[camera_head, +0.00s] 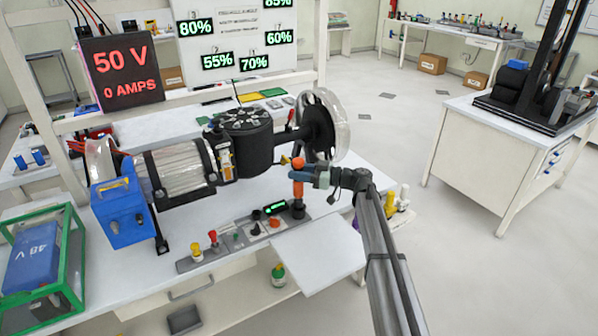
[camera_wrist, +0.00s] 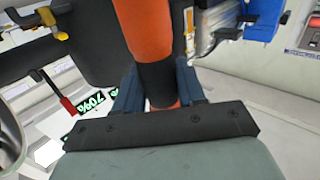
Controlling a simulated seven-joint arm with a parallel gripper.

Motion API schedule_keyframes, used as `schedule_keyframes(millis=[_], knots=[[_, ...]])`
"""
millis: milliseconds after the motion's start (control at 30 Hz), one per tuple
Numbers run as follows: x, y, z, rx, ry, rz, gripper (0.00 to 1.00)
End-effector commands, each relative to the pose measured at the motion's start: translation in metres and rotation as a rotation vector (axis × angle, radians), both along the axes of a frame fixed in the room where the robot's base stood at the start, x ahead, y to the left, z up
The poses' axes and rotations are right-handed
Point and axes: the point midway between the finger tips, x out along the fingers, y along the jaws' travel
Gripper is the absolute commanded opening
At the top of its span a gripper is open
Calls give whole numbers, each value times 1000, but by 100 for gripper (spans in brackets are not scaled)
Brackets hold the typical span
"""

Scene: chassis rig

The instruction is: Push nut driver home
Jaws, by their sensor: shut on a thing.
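The nut driver (camera_head: 298,189) has an orange handle with a dark band and stands about upright over the front tool rail (camera_head: 222,258). My gripper (camera_head: 301,174) reaches it from the right and is shut around its handle. In the wrist view the blue fingers of my gripper (camera_wrist: 158,88) lie on both sides of the nut driver (camera_wrist: 148,30). The lower end of the nut driver meets a black round seat (camera_head: 298,210) at the right end of the rail. How deep it sits in the seat cannot be told.
A large motor assembly (camera_head: 175,172) with a black drum (camera_head: 240,135) and a clear-rimmed wheel (camera_head: 335,125) stands just behind. Yellow (camera_head: 196,248) and red (camera_head: 213,237) tools stand in the rail. A bare white panel (camera_head: 318,254) lies at the front right.

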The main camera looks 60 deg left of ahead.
Motion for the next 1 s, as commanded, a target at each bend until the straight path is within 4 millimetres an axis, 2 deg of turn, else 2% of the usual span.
schedule_keyframes(millis=[1000], knots=[[0, 0, -5, 1, 1, 0, 3]])
